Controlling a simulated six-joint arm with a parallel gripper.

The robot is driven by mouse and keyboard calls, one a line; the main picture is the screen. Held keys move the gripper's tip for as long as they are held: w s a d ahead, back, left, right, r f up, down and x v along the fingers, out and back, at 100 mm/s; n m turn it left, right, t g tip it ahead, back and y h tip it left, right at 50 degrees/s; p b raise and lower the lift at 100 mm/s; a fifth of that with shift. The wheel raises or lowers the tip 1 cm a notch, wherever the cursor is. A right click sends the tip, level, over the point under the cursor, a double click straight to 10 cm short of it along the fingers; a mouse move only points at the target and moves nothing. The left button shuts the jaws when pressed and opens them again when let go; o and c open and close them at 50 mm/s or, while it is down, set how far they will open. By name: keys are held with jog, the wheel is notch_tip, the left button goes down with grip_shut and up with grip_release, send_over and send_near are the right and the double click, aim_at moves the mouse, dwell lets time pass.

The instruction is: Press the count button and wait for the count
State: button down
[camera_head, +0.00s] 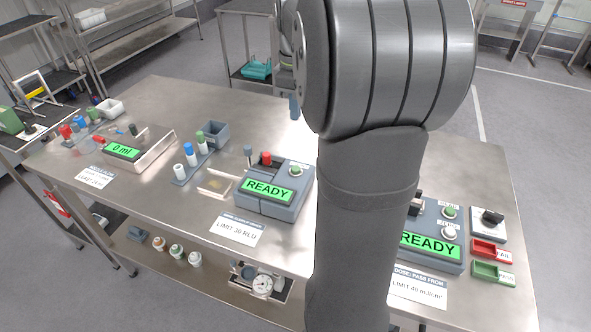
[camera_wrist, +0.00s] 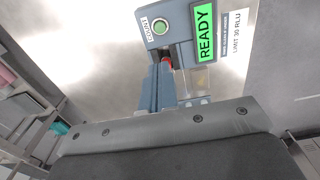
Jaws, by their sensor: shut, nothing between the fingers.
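The luminometer-like grey-blue device (camera_head: 272,205) stands on the steel table, its green screen reading READY. Its green count button (camera_head: 296,170) is at its back right corner. In the wrist view the COUNT label and the green button (camera_wrist: 159,27) are at the top, clear of my fingers. My gripper (camera_wrist: 160,68) is shut and empty, apart from the button. In the head view its blue-grey tip (camera_head: 294,107) shows above and behind the device, and my arm hides the rest. A red knob (camera_head: 266,158) is on the device's back left.
A second device (camera_head: 430,250) reading READY stands at right, partly behind my arm, near a red tray (camera_head: 490,250) and a green tray (camera_head: 493,272). A vial rack (camera_head: 201,160), a grey bin (camera_head: 213,134) and a scale reading 0 ml (camera_head: 140,152) are at left.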

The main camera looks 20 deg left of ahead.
jog(key=shift+f, duration=0.1)
dwell(0.3)
jog(key=n+t+y, duration=0.1)
jog(key=n+t, duration=0.8)
jog(key=n, duration=0.1)
send_over(294, 171)
notch_tip(294, 171, down, 6)
jog(key=shift+f, duration=0.1)
jog(key=shift+f, duration=4.35)
jog(key=shift+f, duration=0.4)
